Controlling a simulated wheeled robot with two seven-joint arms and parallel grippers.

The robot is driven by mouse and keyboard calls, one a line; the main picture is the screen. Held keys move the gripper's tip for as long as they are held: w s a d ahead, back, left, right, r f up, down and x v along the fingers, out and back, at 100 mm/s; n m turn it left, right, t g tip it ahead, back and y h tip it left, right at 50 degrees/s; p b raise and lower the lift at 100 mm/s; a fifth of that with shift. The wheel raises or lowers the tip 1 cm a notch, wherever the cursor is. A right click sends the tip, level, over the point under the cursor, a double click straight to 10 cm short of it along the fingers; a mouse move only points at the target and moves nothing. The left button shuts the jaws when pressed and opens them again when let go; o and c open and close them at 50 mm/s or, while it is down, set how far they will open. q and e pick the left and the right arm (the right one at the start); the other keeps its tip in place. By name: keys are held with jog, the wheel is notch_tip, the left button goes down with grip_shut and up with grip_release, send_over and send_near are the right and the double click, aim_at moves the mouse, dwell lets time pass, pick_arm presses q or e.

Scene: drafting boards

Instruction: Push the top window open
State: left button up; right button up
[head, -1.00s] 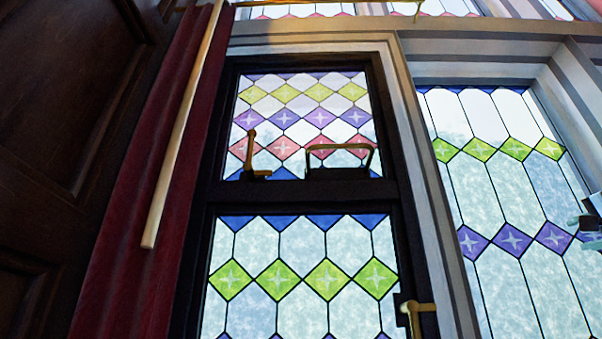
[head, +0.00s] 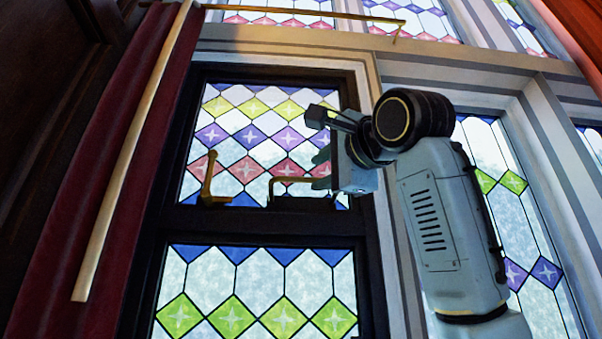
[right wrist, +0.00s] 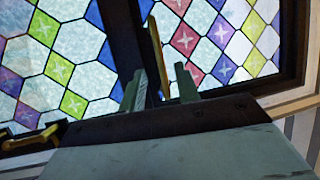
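The top window (head: 246,110) is a dark-framed pane of small coloured diamonds, and it appears flush in its frame. A brass lever handle (head: 207,183) stands upright at its lower left. A brass bar handle (head: 290,181) sits at its lower right. My right gripper (head: 321,170) is just right of the bar handle, its fingers pointing left. In the right wrist view the gripper (right wrist: 160,88) has its fingers apart, with the brass bar (right wrist: 155,55) showing between them. I cannot tell whether they touch it. My left gripper is not in view.
A larger patterned pane (head: 255,290) lies below the top window. A dark red curtain (head: 95,190) and a long pale wooden pole (head: 130,160) hang at the left. A striped wall post (head: 400,290) and another window (head: 520,210) are at the right.

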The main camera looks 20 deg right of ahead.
aim_at(307, 179)
jog(key=p+x, duration=0.3)
jog(key=x, duration=0.4)
jog(key=shift+w+r, duration=0.15)
jog(key=shift+w, duration=0.1)
jog(key=shift+w+a+p, duration=0.1)
jog(key=shift+w+p, duration=0.25)
jog(key=shift+w, duration=0.1)
grip_shut()
